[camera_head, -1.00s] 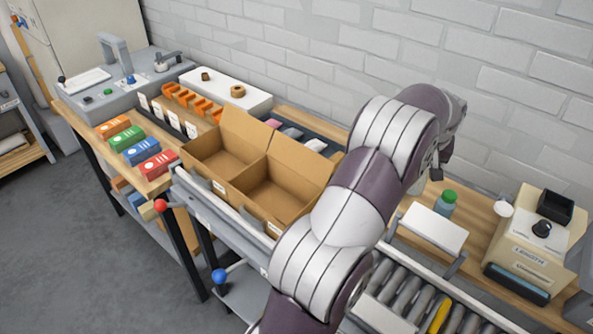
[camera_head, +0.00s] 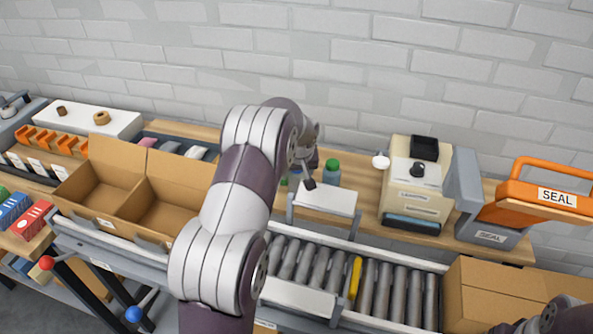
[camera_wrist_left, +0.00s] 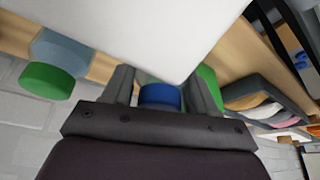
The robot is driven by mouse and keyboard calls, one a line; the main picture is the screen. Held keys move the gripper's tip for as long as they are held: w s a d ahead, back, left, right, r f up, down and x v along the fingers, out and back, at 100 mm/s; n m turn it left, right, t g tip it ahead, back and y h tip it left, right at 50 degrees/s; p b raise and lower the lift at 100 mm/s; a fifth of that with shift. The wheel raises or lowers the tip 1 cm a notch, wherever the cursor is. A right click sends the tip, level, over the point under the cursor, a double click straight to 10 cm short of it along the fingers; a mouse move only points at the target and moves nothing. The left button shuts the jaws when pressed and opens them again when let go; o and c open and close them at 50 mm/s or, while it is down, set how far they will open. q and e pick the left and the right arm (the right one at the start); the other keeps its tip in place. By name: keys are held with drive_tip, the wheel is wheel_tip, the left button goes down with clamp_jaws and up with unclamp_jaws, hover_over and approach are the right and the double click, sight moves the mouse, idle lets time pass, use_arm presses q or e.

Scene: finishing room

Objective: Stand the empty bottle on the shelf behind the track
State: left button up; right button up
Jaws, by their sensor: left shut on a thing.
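My left gripper (camera_wrist_left: 160,92) is shut on a blue-capped bottle (camera_wrist_left: 160,97); mostly its blue cap shows between the fingers in the left wrist view. In the head view the left gripper (camera_head: 309,182) is partly hidden by its own wrist, low over the wooden shelf (camera_head: 362,190) behind the roller track (camera_head: 318,265). I cannot tell whether the held bottle touches the shelf. A green-capped bottle (camera_head: 332,171) stands just right of the gripper, apart from it; its green cap (camera_wrist_left: 47,80) shows at left in the wrist view. My right gripper is out of view.
A white raised plate (camera_head: 326,198) stands close in front of the gripper. A cream labelled machine (camera_head: 412,185) and an orange sealer (camera_head: 545,190) are to the right. A divided open carton (camera_head: 100,190) is at left. A brick wall (camera_head: 350,60) rises behind.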

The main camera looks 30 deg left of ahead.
use_arm(q)
drive_tip(key=shift+f, duration=0.2)
drive_tip(key=o, duration=1)
drive_tip(key=shift+o, duration=0.2)
drive_tip(key=shift+r, duration=0.3)
drive_tip(key=v, duration=1.2)
drive_tip(key=shift+w, duration=0.1)
